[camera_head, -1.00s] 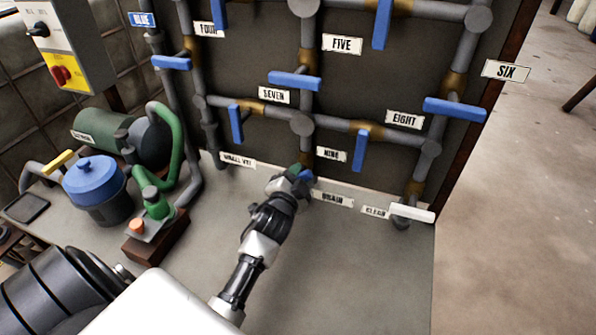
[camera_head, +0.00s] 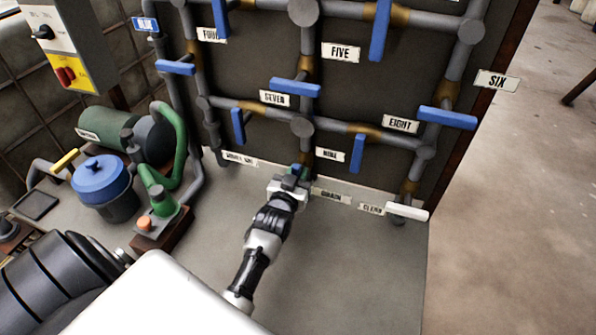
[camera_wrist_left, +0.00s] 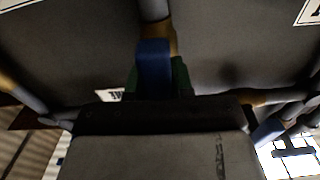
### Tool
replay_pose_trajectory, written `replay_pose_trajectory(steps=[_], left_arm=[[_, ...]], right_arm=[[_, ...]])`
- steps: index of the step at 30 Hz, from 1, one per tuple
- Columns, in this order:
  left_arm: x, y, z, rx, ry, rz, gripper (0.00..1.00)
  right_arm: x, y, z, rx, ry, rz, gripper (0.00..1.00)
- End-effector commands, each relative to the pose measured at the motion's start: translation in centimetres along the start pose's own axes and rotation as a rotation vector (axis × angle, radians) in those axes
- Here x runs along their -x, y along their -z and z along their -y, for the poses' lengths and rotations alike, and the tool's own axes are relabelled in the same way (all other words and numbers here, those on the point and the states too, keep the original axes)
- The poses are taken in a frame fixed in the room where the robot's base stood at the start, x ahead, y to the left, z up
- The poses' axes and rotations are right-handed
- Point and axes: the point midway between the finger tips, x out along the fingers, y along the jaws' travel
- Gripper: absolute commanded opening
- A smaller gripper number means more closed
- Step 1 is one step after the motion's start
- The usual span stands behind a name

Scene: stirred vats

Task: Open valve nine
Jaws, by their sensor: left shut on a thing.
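The NINE label (camera_head: 330,154) is on the dark panel, right of the lower end of the middle vertical pipe. My left gripper (camera_head: 298,173) is at that pipe's lower end, just below and left of the label. In the left wrist view, a blue valve handle (camera_wrist_left: 154,68) stands between the green finger pads of my left gripper (camera_wrist_left: 158,80), which is shut on it. The handle is in front of a pipe with a brass-coloured section (camera_wrist_left: 160,35). In the head view the gripper hides most of this handle. My right gripper is not in view.
Other blue handles are close by: seven's (camera_head: 295,88), eight's (camera_head: 447,118) and one below the EIGHT row (camera_head: 357,152). A white handle (camera_head: 407,211) is by the CLEAN label. A green pump (camera_head: 110,130) and blue-lidded pot (camera_head: 100,180) stand left. The grey surface right of my arm is clear.

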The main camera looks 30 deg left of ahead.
Motion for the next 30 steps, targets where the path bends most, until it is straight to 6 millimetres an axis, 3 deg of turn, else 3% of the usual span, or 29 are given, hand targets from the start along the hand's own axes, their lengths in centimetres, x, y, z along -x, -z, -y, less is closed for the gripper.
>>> replay_pose_trajectory(steps=[20,21,24,26,30], left_arm=[[0.06,-0.21,-0.05,0.070,0.000,0.005,0.00],[0.06,-0.21,-0.05,0.070,0.000,0.005,0.24],[0.05,-0.18,-0.05,0.069,0.000,0.004,0.39],[0.04,-0.15,-0.04,0.068,0.000,0.003,0.48],[0.02,-0.09,-0.02,0.066,0.000,0.002,0.48]], right_arm=[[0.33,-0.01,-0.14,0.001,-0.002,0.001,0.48],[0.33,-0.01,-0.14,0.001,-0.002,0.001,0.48],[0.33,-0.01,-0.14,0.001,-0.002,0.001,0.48],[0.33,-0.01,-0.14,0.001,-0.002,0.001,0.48],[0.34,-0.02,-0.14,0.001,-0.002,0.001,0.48]])
